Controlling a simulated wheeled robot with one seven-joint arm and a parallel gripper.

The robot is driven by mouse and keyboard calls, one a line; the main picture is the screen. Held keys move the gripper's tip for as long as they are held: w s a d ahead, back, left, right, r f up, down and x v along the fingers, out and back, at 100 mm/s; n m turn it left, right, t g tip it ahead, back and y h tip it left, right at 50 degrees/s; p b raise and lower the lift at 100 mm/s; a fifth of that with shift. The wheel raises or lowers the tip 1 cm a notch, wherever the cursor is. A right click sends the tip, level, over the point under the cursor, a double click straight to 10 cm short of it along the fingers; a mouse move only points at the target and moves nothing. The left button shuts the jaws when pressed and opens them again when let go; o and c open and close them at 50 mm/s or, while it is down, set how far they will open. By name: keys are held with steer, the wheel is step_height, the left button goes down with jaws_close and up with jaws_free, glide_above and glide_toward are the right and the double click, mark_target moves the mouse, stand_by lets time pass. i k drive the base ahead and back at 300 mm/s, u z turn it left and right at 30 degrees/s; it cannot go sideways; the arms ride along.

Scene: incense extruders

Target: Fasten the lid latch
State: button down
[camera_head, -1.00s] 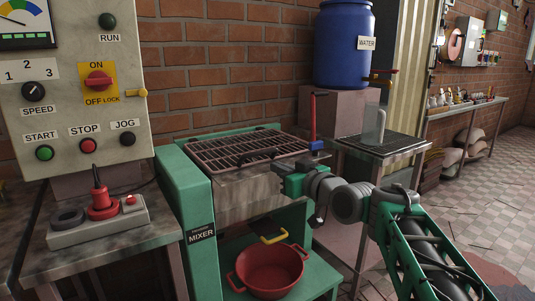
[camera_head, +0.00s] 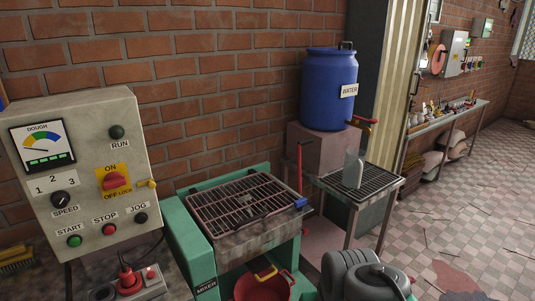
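The mixer's lid is a dark barred grille (camera_head: 250,200) lying flat over the tub, with a dark handle along its front edge. At the lid's right end a thin red rod (camera_head: 299,168) stands upright, with a small blue piece (camera_head: 300,202) at its foot. This looks like the latch, but I cannot make out its fastening. The green mixer body (camera_head: 190,243) stands below the lid. My gripper is out of view. Only grey links of my arm show at the bottom edge, right of the mixer.
A control panel (camera_head: 85,180) stands left of the mixer. A red pot (camera_head: 262,288) sits below the tub. Right of the mixer are a metal stand (camera_head: 385,183) with a clear upright container (camera_head: 352,168) and a blue water barrel (camera_head: 329,95). Tiled floor is open at right.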

mark_target(299, 204)
steer(key=z, duration=0.55)
steer(key=k, duration=0.65)
steer(key=z, duration=0.55)
steer(key=i, duration=0.45)
steer(key=u, duration=0.7)
steer(key=i, duration=0.8)
steer(key=u, duration=1)
steer(key=i, duration=0.25)
steer(key=u, duration=0.35)
